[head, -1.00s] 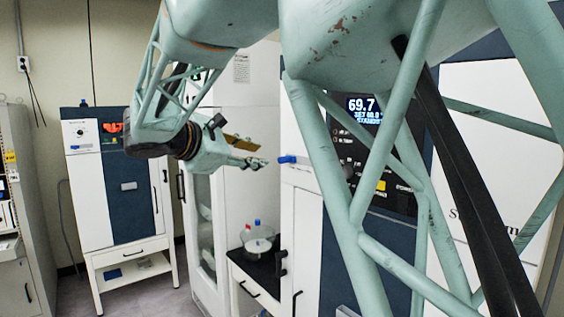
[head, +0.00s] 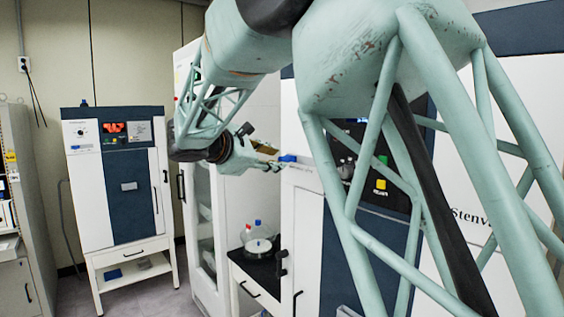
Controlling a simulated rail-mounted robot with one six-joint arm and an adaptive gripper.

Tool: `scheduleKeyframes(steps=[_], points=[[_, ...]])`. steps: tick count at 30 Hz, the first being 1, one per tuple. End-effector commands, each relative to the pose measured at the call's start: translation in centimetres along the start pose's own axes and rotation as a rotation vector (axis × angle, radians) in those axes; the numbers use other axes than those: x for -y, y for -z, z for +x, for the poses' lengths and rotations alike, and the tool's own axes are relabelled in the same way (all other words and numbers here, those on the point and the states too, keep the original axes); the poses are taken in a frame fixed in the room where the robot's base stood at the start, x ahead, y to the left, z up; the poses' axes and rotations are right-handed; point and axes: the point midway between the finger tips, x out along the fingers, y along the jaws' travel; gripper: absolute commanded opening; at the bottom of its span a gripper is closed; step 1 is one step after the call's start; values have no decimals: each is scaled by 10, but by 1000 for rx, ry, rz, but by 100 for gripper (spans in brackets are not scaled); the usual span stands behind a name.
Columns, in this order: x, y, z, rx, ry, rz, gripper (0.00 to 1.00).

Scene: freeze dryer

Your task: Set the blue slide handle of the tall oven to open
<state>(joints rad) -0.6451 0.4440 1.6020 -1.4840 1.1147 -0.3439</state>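The tall oven (head: 306,230) stands right of centre, white with a dark blue panel, partly hidden behind my arm. A small blue handle (head: 287,158) sticks out at its upper left edge. My gripper (head: 274,160) points right, with its tips close to the left end of the blue handle. Whether they touch it I cannot tell. The fingers are small and overlap in this view, so their opening is unclear. The oven's display is mostly covered by my arm; yellow and green buttons show beside it.
A second white and blue oven (head: 128,190) stands on a stand at the left. A tall white cabinet (head: 207,235) with a glass door stands behind my gripper. A glass vessel (head: 257,240) sits on a dark bench below. A grey shelf (head: 40,190) is at the far left.

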Motion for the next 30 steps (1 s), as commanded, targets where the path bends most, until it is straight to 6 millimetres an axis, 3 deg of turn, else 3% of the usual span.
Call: scheduleKeyframes(steps=[10,24,30], points=[[0,0,36,1,0,0,27],[0,0,43,0,0,0,27],[0,0,42,0,-1,0,11]])
